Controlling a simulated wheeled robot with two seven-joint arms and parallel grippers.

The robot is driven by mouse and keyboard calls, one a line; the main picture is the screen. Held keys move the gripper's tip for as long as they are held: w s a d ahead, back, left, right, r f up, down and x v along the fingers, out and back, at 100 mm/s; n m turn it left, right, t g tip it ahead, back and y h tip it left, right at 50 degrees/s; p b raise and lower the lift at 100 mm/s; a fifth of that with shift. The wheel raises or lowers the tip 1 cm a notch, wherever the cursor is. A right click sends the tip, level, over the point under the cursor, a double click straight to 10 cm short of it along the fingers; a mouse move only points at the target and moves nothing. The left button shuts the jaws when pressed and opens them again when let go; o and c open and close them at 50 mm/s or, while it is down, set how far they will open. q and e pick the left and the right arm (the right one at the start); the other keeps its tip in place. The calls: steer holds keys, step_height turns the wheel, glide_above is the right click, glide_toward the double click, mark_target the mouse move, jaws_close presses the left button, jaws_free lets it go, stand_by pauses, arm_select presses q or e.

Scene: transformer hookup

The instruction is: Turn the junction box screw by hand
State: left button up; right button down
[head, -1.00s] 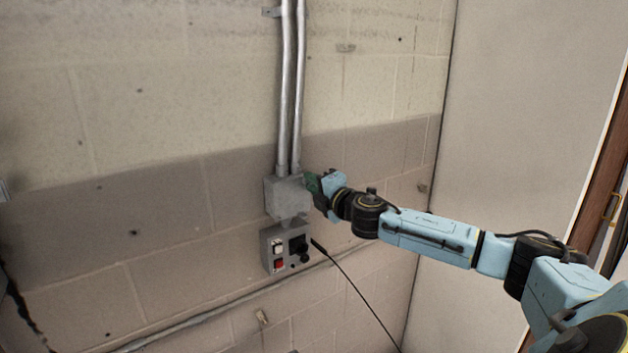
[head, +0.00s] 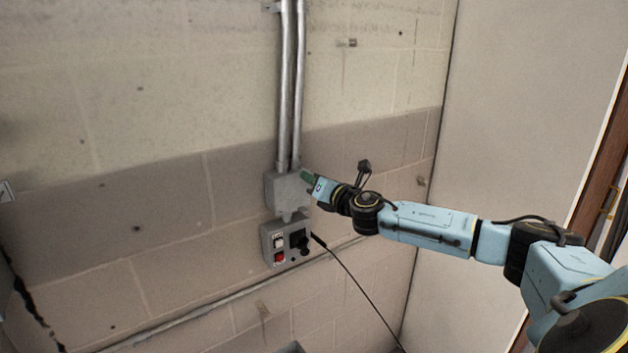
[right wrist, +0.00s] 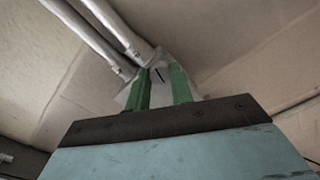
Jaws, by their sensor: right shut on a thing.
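The grey junction box (head: 284,190) is fixed to the wall at the foot of two metal conduits. In the right wrist view the box (right wrist: 128,92) shows behind my fingers, with a dark slot-like mark between them. My right gripper (head: 305,176) reaches in from the right, with its green fingertips at the box's upper right front. In the right wrist view the two green fingers (right wrist: 160,80) stand a little apart at the box face. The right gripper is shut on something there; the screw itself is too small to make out. My left gripper is not in view.
A grey control box (head: 285,243) with a white switch, a red button and a black knob sits just below. A black cable (head: 352,281) hangs from its right side. Conduits (head: 290,90) rise above.

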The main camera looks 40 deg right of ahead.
steer(key=shift+n, duration=0.6)
steer(key=c, duration=1.2)
jaws_free()
steer(key=s+a+b, duration=0.1)
steer(key=s+b, duration=0.4)
steer(key=s, duration=0.8)
steer(key=shift+a+b, duration=0.25)
steer(key=shift+b, duration=0.05)
steer(key=shift+s, duration=0.1)
